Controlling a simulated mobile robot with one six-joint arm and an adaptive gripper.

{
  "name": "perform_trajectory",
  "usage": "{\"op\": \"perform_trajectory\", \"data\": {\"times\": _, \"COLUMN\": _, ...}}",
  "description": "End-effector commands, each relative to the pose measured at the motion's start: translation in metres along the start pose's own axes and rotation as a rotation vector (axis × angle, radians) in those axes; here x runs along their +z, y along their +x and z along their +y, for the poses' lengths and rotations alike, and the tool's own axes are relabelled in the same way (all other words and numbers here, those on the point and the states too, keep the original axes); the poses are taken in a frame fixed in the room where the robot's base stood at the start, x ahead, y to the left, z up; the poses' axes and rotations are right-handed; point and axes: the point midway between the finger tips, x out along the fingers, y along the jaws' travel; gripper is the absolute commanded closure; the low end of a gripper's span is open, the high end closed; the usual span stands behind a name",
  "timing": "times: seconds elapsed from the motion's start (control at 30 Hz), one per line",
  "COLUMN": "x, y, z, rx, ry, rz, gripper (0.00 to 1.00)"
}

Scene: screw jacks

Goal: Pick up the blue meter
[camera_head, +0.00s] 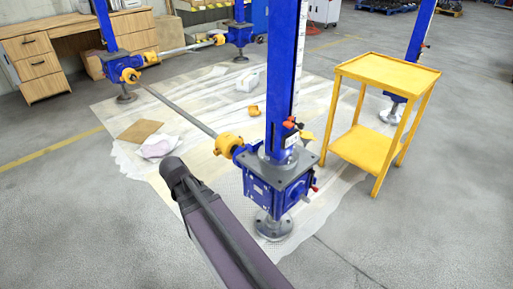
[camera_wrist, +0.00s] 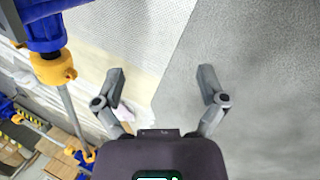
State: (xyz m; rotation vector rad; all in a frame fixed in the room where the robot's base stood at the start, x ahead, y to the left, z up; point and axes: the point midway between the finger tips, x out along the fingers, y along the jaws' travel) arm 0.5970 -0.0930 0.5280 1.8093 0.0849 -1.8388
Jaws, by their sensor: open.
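I cannot make out a separate blue meter in either view. The nearest blue thing is a screw jack with a blue gearbox (camera_head: 277,187) and a tall blue column (camera_head: 284,70) with a white scale strip along it. Small red and orange parts sit on its side. In the wrist view, blue jack parts (camera_wrist: 42,30) show at the upper left. My gripper (camera_wrist: 162,82) is open and empty, its two fingers apart over bare floor and the edge of the sheeting. My gripper's fingers are not seen in the head view, where my dark arm enters from below.
A yellow two-level stand (camera_head: 385,72) is right of the jack, its top empty. A shaft with a yellow coupling (camera_head: 228,144) runs to another blue jack (camera_head: 122,68). Sheeting (camera_head: 110,108) with scraps covers the floor. A wooden desk (camera_head: 38,70) stands far left. Floor at right is clear.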

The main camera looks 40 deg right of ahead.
Motion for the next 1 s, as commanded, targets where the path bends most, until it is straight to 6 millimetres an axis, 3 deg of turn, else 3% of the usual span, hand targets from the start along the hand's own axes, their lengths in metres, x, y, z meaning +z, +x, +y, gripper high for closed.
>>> {"op": "perform_trajectory", "data": {"times": 0.2, "x": -0.006, "y": 0.021, "z": 0.077, "rx": 0.21, "ry": -0.318, "rz": -0.12, "gripper": 0.09}}
{"op": "perform_trajectory", "data": {"times": 0.6, "x": -0.004, "y": 0.027, "z": 0.203, "rx": 0.449, "ry": -0.907, "rz": -0.518, "gripper": 0.09}}
{"op": "perform_trajectory", "data": {"times": 0.8, "x": -0.001, "y": 0.023, "z": 0.238, "rx": 0.474, "ry": -1.089, "rz": -0.684, "gripper": 0.09}}
{"op": "perform_trajectory", "data": {"times": 1.0, "x": 0.001, "y": 0.02, "z": 0.249, "rx": 0.476, "ry": -1.151, "rz": -0.746, "gripper": 0.09}}
